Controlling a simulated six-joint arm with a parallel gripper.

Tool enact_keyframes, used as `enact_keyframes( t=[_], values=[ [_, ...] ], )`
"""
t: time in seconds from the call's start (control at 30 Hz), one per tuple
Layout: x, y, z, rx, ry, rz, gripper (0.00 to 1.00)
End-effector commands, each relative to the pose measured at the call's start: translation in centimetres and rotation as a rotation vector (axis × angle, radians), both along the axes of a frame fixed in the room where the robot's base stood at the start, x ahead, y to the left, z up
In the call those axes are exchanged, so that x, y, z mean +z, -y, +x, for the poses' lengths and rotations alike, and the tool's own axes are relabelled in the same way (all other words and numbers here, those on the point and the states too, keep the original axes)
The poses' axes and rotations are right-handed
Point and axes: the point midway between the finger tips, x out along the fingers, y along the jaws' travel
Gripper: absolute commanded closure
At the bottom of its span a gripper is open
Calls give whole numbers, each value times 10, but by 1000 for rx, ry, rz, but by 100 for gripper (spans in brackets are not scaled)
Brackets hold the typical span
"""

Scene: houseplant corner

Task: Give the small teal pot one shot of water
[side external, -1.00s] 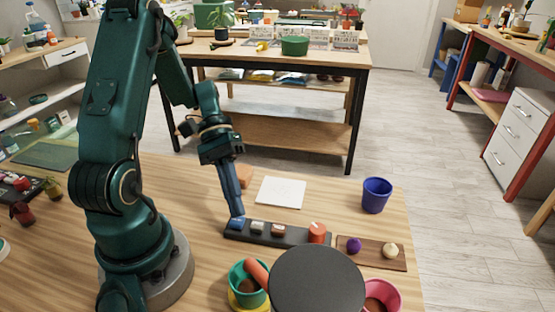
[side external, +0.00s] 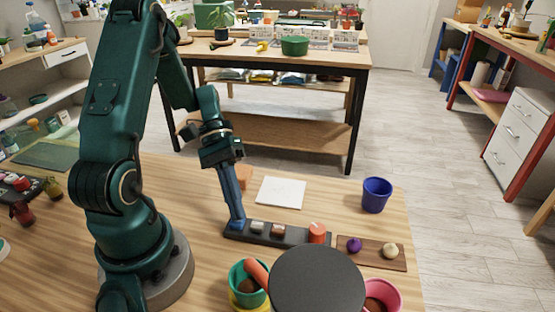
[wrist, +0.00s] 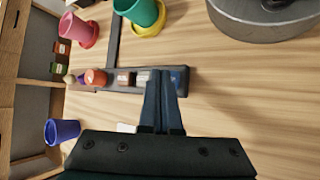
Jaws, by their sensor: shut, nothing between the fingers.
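The teal-green pot (side external: 240,274) stands on a yellow saucer (side external: 236,301) at the front of the table. In the wrist view the pot (wrist: 147,12) is cut by the top edge. A dark strip (side external: 285,234) carries a row of buttons: a blue one (wrist: 180,78) at one end, small pale and brown ones (side external: 257,226), and a round orange-red one (side external: 317,231). My gripper (side external: 236,227) is shut and empty, pointing down with its fingertips at the blue button, mostly hiding it in the side view. I cannot tell whether the button is pressed in.
A blue cup (side external: 376,195) and a white square (side external: 281,192) lie behind the strip. A brown board (side external: 371,261) holds a purple and a cream knob. A pink pot (side external: 386,293) is at front right. A dark disc (side external: 317,283) blocks part of the foreground.

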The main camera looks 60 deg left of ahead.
Motion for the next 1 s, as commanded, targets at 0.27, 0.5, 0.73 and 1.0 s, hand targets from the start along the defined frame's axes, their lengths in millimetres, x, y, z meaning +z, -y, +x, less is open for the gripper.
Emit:
enact_keyframes(
  t=[0.27,0.5,0.73,1.0],
  values=[
    [-3,0,0,0,-1,-1,100],
    [-4,0,0,0,0,0,100],
    [-2,0,0,0,0,1,100],
    [11,-1,0,-1,1,3,100]
  ],
)
